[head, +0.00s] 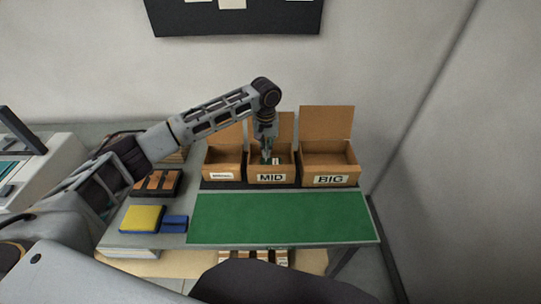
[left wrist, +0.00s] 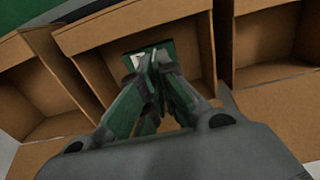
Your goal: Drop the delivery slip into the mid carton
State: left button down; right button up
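The mid carton (head: 271,178) is an open brown box labelled MID, between two other cartons. My left gripper (head: 267,158) points down into its opening from above. In the left wrist view the fingers of my left gripper (left wrist: 150,68) lie close together inside the carton (left wrist: 95,38). A small green and white item (left wrist: 160,50) shows at the fingertips; I cannot tell whether they grip it or it lies beyond them. A small white piece (head: 276,160) shows beside the gripper in the head view. I cannot clearly make out the delivery slip. My right gripper is not in view.
A clear green mat (head: 280,218) lies in front. A yellow pad (head: 143,218), a blue block (head: 174,223) and a dark tray (head: 139,190) are left.

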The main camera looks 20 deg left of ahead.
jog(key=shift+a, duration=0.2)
pick_arm(q)
jog(key=c, duration=1.6)
grip_release()
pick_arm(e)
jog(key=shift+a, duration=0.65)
pick_arm(q)
jog(key=shift+o, duration=0.2)
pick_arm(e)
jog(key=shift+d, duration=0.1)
pick_arm(q)
notch_tip(320, 180, up, 12)
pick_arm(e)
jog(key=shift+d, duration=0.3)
pick_arm(q)
jog(key=shift+s+f, duration=0.1)
jog(key=shift+f, duration=0.05)
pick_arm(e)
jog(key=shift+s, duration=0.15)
